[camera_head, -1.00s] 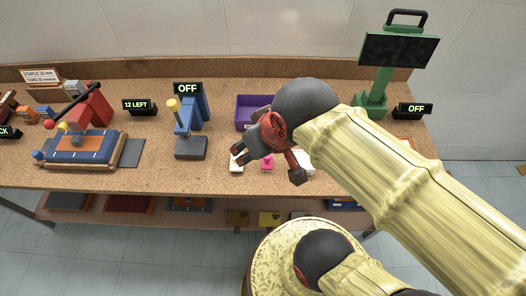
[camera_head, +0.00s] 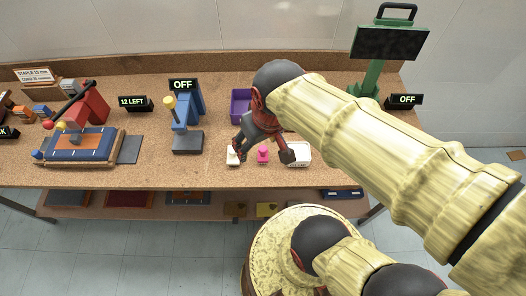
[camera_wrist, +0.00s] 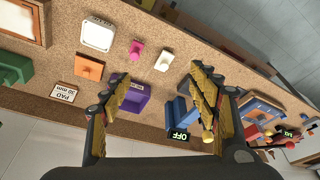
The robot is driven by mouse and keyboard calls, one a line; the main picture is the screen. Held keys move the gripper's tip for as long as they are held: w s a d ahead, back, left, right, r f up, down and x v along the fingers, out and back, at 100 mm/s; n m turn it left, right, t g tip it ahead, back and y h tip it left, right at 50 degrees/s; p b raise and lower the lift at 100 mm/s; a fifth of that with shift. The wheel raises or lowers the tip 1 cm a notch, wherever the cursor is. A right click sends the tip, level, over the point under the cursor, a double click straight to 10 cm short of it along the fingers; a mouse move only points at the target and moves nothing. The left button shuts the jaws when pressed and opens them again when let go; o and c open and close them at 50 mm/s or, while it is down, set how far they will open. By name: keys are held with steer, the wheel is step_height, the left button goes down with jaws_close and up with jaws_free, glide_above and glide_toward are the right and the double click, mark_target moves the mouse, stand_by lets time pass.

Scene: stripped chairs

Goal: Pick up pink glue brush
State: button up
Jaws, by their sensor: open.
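The pink glue brush (camera_head: 263,156) stands on the cork-brown bench near its front edge, between a white piece and a white tray. It also shows in the wrist view (camera_wrist: 136,49), beyond and slightly left of the space between my fingers. My gripper (camera_head: 262,151) is open and empty, with its fingers spread above the bench on either side of the brush in the head view. In the wrist view my gripper (camera_wrist: 159,74) has both fingers apart and touching nothing that I can see. The gap between fingers and brush is hard to judge.
The white piece (camera_head: 232,157) and the white tray (camera_head: 301,154) flank the brush closely. A purple bin (camera_head: 240,103) stands behind it. A blue stapler-like press (camera_head: 187,125) is to the left and a green stand (camera_head: 368,78) to the right. An orange block (camera_wrist: 89,66) shows in the wrist view.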

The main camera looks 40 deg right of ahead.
steer(key=w+d+f+m+g+p, duration=0.1)
steer(key=w+d+f+g+p, duration=0.35)
steer(key=f, duration=0.45)
steer(key=n+t+p, duration=0.1)
steer(key=n+p, duration=0.1)
steer(key=p, duration=0.1)
glide_above(263, 155)
steer(key=d, duration=0.1)
steer(key=f, duration=1.5)
steer(key=shift+w+f, duration=0.35)
steer(key=shift+a+f+b, duration=0.15)
steer(key=shift+f+b, duration=0.1)
steer(key=shift+f, duration=1.7)
steer(key=shift+a+f+b, duration=0.1)
steer(key=shift+f+b, duration=0.15)
steer(key=shift+f, duration=1.65)
steer(key=c, duration=1.1)
steer(key=c, duration=0.4)
steer(key=shift+c, duration=0.3)
